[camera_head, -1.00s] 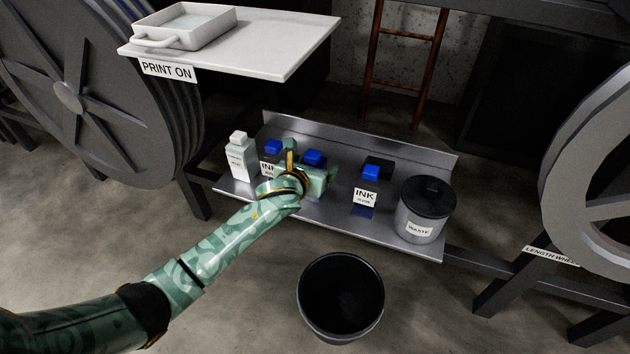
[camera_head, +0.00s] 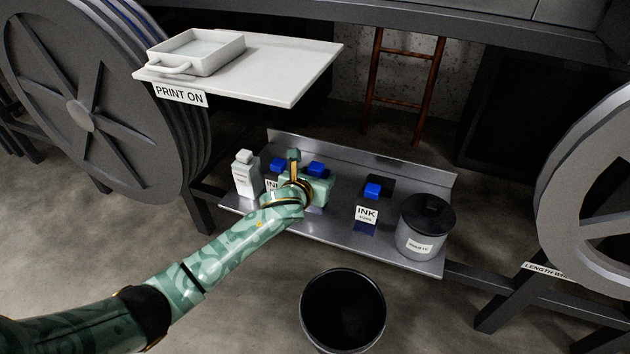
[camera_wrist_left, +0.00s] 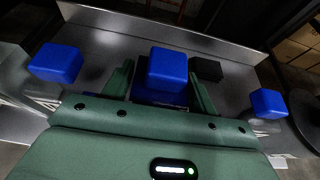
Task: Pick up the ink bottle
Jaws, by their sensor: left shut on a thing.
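Several ink bottles with blue caps are on the metal shelf: a left one (camera_head: 277,165), a middle one (camera_head: 316,169) and a right one (camera_head: 372,190) with an INK label. My left gripper (camera_head: 318,182) is at the middle bottle, with its body hiding most of that bottle in the head view. In the left wrist view, the middle bottle's blue cap (camera_wrist_left: 167,68) stands between the two green fingers of the left gripper (camera_wrist_left: 162,88), which is shut on the bottle. I cannot tell whether the bottle's base touches the shelf. My right gripper is not in view.
A white bottle (camera_head: 245,175) stands at the shelf's left end, and a dark-lidded WASTE can (camera_head: 425,228) at its right. The metal shelf (camera_head: 335,226) has a raised back edge. A black bin (camera_head: 343,312) is in front. A white table (camera_head: 290,75) holds a tray above.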

